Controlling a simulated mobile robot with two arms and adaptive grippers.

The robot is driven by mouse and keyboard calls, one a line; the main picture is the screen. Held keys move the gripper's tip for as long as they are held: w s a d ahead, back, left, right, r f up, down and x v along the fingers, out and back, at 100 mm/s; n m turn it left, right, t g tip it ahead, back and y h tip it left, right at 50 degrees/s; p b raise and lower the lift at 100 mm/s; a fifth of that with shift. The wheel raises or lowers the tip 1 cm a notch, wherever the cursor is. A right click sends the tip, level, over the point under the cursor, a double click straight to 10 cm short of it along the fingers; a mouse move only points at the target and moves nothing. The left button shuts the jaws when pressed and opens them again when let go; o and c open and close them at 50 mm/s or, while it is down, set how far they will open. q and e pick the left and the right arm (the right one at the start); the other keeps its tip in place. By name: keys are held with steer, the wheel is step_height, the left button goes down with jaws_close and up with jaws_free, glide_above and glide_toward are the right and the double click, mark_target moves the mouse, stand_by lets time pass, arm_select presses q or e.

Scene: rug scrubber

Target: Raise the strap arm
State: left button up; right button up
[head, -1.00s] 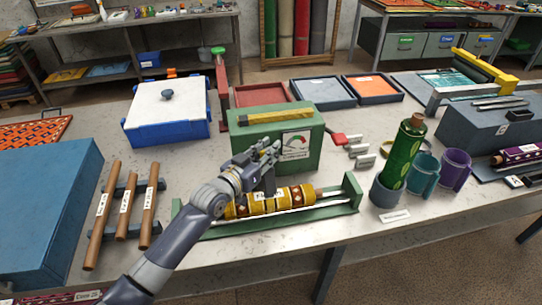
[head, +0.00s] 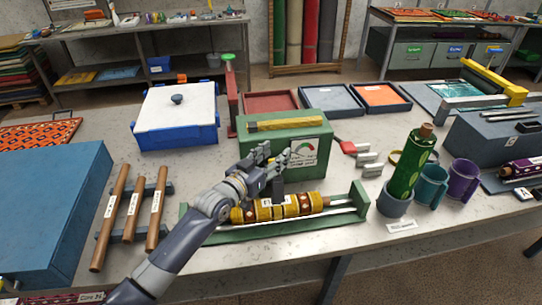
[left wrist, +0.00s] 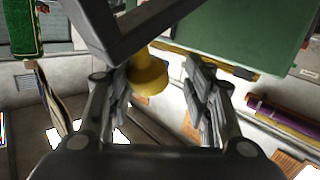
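The strap arm appears to be the dark grey bar (head: 278,190) in front of the green housing (head: 315,162). In the left wrist view, a dark grey bar (left wrist: 150,30) crosses the top, with a yellow knob (left wrist: 150,77) by its end. My left gripper (head: 273,160) is above the bar, before the housing. Its fingers (left wrist: 160,98) are spread, with the knob showing in the gap between them; I cannot tell whether they touch it. A yellow patterned roll (head: 290,207) lies in the green cradle below the gripper. My right gripper is not in view.
Wooden rollers (head: 133,212) and a blue box (head: 45,205) are left. A white-lidded blue bin (head: 177,115) stands behind. A green bottle (head: 410,165) in a grey holder and mugs (head: 463,180) are right. Free tabletop shows at the front right.

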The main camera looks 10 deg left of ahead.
arm_select(q)
steer(key=shift+s, duration=0.1)
steer(key=v, duration=1.1)
steer(key=shift+s+a, duration=0.2)
steer(key=shift+s, duration=0.1)
steer(key=shift+a+r, duration=0.1)
steer(key=shift+a, duration=0.05)
